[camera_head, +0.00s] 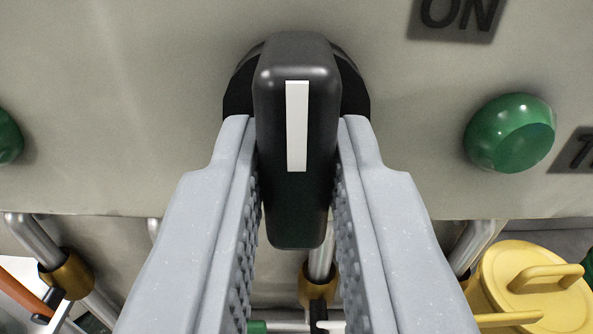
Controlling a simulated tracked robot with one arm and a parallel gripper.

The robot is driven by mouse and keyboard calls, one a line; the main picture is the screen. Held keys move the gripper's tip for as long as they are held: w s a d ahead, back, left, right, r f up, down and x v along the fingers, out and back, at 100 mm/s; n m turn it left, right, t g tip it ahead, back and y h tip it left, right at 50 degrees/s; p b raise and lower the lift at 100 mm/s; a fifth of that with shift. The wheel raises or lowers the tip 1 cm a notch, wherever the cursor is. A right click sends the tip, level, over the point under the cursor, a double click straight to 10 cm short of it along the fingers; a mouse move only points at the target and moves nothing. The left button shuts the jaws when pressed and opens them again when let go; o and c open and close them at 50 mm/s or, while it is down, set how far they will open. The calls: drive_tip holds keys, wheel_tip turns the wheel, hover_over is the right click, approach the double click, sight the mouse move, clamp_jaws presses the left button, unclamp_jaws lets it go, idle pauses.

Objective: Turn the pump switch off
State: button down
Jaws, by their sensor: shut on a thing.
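The pump switch (297,210) is a black rotary knob with a white line along its upper face, on a round black base (240,88) on a grey panel. The knob stands upright in the picture, with its white line vertical. A label reading "ON" (458,14) is on the panel to the upper right. My gripper (297,165) is shut on the knob, with one grey finger on each side of it. No "OFF" label is in view.
A green button (510,133) sits to the right of the knob, and another (8,137) is cut off at the left edge. A partly visible label (574,152) is at the right edge. Below are metal pipes with brass fittings (68,274) and a yellow lidded container (528,290).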

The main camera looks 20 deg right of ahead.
drive_tip(key=shift+f, duration=0.2)
drive_tip(key=c, duration=1.4)
unclamp_jaws()
drive_tip(key=shift+r, duration=0.1)
drive_tip(key=shift+o, duration=0.2)
drive_tip(key=v, duration=1.3)
drive_tip(key=shift+s+p, duration=0.3)
drive_tip(key=shift+s, duration=0.1)
drive_tip(key=s+a+r+n+y, duration=0.1)
drive_tip(key=s+a+r, duration=0.3)
drive_tip(key=a+r, duration=0.25)
drive_tip(key=s+a+r+y, duration=0.1)
drive_tip(key=s+a+r, duration=0.2)
drive_tip(key=a+r, duration=0.4)
drive_tip(key=s+a+r+n+g+y, duration=0.2)
drive_tip(key=s+a+r+y, duration=0.1)
drive_tip(key=s+a+r, duration=0.5)
drive_tip(key=v, duration=0.3)
drive_tip(key=shift+s+f, duration=0.4)
drive_tip(key=shift+s, duration=0.05)
